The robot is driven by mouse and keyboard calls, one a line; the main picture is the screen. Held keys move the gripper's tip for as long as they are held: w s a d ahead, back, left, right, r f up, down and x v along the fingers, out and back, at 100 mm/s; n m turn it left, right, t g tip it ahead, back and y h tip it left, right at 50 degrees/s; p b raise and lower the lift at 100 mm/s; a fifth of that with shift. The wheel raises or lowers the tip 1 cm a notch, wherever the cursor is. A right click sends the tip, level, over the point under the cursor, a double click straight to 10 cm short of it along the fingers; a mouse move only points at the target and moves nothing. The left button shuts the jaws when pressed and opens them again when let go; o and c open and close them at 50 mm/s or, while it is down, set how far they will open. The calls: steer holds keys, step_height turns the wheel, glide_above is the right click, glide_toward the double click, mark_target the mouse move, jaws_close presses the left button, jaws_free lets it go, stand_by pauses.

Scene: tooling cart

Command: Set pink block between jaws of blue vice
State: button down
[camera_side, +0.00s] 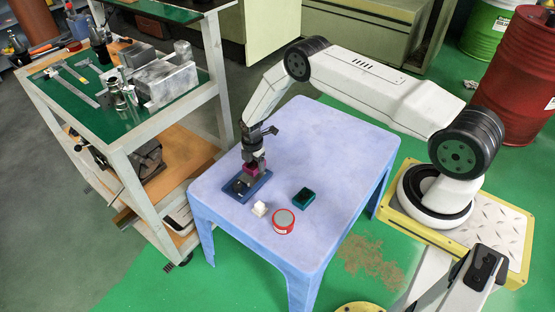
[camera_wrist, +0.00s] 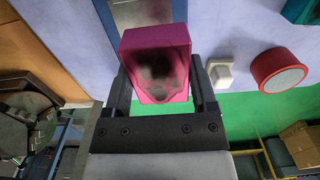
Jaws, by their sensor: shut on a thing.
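The pink block (camera_side: 251,169) is held at the end of my gripper (camera_side: 254,163), over the blue vice. In the wrist view the pink block (camera_wrist: 155,62) fills the space between the two dark fingers of my gripper (camera_wrist: 160,85), its near face shaded. The blue vice (camera_side: 240,188) lies on the table under the block. It shows in the wrist view as a blue and grey strip (camera_wrist: 140,13) behind the block, which hides most of it. I cannot tell whether the block touches the vice or sits between its jaws.
On the lilac table (camera_side: 330,150), a white piece (camera_side: 260,209), a red round tin (camera_side: 283,221) and a dark green box (camera_side: 303,198) stand right of the vice. The table behind them is clear. A tooling cart (camera_side: 140,130) stands to the left.

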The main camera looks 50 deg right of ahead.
mark_target(251, 165)
steer(key=shift+w+d+f, duration=0.1)
steer(key=shift+w+f, duration=0.55)
steer(key=shift+f, duration=0.15)
steer(key=shift+w+f, duration=0.25)
steer(key=shift+f, duration=1.5)
steer(key=shift+f, duration=0.15)
jaws_free()
steer(key=shift+r, duration=6.1)
